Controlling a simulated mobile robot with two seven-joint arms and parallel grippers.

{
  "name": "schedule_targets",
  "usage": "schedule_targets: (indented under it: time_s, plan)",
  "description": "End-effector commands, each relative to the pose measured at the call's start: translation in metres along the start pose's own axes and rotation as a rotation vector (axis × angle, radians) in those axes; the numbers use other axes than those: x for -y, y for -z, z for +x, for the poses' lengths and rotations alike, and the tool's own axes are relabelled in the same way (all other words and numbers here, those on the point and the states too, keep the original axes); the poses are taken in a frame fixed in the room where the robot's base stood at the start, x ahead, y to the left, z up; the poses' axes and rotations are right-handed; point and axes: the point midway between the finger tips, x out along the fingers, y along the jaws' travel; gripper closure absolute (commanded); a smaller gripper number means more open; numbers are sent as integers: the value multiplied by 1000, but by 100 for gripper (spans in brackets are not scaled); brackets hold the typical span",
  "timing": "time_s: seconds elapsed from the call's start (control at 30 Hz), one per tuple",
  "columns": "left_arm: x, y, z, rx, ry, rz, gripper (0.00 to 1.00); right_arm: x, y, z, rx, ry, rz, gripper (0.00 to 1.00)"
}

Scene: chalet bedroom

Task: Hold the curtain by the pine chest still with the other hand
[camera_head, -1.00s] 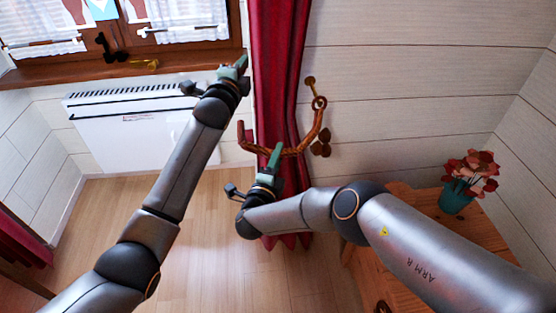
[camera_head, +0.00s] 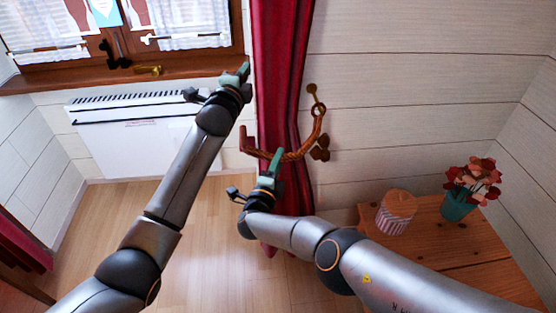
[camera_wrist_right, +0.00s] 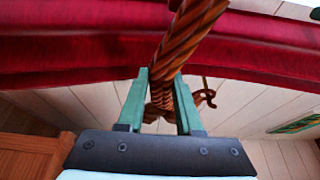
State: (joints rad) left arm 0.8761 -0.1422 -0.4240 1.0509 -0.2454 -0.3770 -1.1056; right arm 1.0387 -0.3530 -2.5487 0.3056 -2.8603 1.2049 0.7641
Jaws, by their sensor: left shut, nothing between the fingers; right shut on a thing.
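The red curtain (camera_head: 280,60) hangs between the window and the plank wall, beside the pine chest (camera_head: 428,240). A brown twisted rope tieback (camera_head: 302,151) runs across the curtain, its ring end at a wall hook (camera_head: 312,90). My right gripper (camera_head: 274,162) is shut on the rope, in front of the curtain. In the right wrist view the rope (camera_wrist_right: 190,30) passes between its green fingers, with the curtain (camera_wrist_right: 60,50) behind. My left gripper (camera_head: 238,73) is shut and empty, at the curtain's left edge, higher than the right one; I cannot tell whether it touches the cloth.
A striped container (camera_head: 396,212) and a teal pot of red flowers (camera_head: 460,205) stand on the chest. A white radiator (camera_head: 135,130) is under the wooden windowsill (camera_head: 190,73). The wooden floor (camera_head: 110,215) is clear at the left.

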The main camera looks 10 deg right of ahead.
Motion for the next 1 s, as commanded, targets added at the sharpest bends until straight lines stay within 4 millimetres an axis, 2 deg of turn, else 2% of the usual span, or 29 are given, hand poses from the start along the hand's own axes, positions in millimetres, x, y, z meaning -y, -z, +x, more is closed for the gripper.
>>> schedule_targets:
  time_s: [0.03,0.23,0.27,0.57,1.0]
  plan:
    - [4,14,-1,-25,12,-5,100,0,0,0,1,-1,0,100]
    - [4,14,-1,-25,12,-5,100,0,0,0,2,-2,0,100]
    - [4,14,-1,-25,12,-5,100,0,0,0,2,-2,0,65]
    - [4,14,-1,-25,12,-5,100,0,0,0,1,-1,0,31]
    - [4,14,-1,-25,12,-5,100,-2,-1,-4,1,-4,-1,31]
